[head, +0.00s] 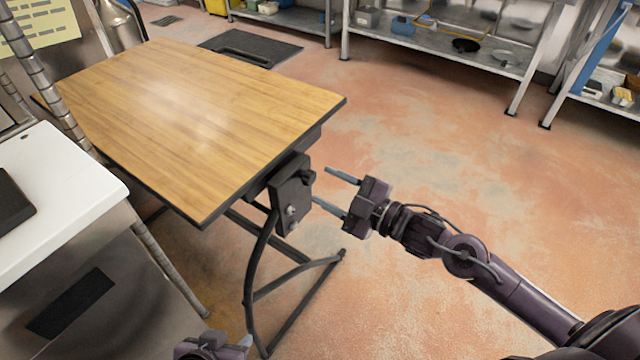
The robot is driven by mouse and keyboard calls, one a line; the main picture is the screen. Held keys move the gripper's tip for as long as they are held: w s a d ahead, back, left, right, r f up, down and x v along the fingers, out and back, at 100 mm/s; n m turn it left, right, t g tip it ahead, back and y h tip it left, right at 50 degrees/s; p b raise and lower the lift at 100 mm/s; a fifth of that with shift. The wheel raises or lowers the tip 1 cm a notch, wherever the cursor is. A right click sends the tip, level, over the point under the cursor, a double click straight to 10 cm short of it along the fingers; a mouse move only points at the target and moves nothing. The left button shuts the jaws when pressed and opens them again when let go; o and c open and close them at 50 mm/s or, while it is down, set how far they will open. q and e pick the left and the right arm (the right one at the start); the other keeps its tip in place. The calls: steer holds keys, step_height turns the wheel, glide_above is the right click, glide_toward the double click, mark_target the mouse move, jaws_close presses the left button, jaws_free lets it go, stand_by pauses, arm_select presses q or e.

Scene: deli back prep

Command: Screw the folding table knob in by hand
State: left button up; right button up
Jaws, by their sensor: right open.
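The folding table (190,110) has a wooden top with a dark edge and a black folding leg frame. A black bracket plate (288,190) hangs under its right end. A small dark knob-like part (309,177) sticks out from the plate's right side, and a small silvery fitting (291,211) is on its lower face. My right gripper (323,185) is open and empty, its two fingers pointing left at the plate, a short gap away from the knob-like part. My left gripper (245,344) is only partly in view at the bottom edge; its jaw gap is cut off.
A white-topped metal counter (75,190) stands close at the left. A dark floor mat (270,46) lies behind the table. Metal shelves (440,40) with containers and pans line the back. The reddish floor to the right is clear.

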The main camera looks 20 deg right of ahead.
mark_target(308, 177)
steer(key=shift+w+a+b, duration=0.3)
steer(key=shift+w+b, duration=0.05)
steer(key=shift+w, duration=0.15)
steer(key=shift+w+a+b, duration=0.35)
steer(key=shift+w+a, duration=0.05)
arm_select(q)
steer(key=w+d+r+t+h, duration=0.2)
steer(key=w+r+t, duration=0.2)
steer(key=w+r, duration=0.2)
steer(key=shift+w+r+t, duration=0.25)
steer(key=shift+r+t, duration=0.15)
steer(key=shift+r, duration=0.4)
arm_select(e)
steer(key=shift+w, duration=0.1)
steer(key=shift+a, duration=0.1)
